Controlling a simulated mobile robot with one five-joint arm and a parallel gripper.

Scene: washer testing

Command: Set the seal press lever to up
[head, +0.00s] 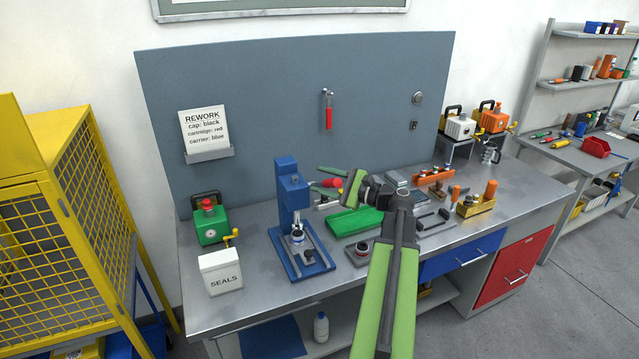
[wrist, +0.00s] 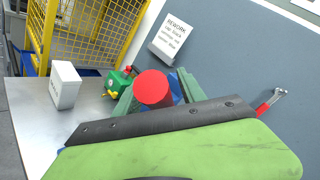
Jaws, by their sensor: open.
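The blue seal press (head: 291,196) stands upright on the bench, on a blue base plate. Its lever's red grip (head: 332,182) shows to the right of the press head, between the green fingers of my gripper (head: 326,182). In the wrist view the red grip (wrist: 153,88) points end-on at the camera, with the fingertips of my gripper (wrist: 155,92) on either side. My gripper is open. I cannot tell whether a finger touches the grip. The lever's shaft is mostly hidden, so its exact angle is unclear.
A white SEALS box (head: 221,272) and a green device with a red button (head: 209,222) stand left of the press. A red-handled tool (head: 328,112) hangs on the grey back panel (head: 270,90).

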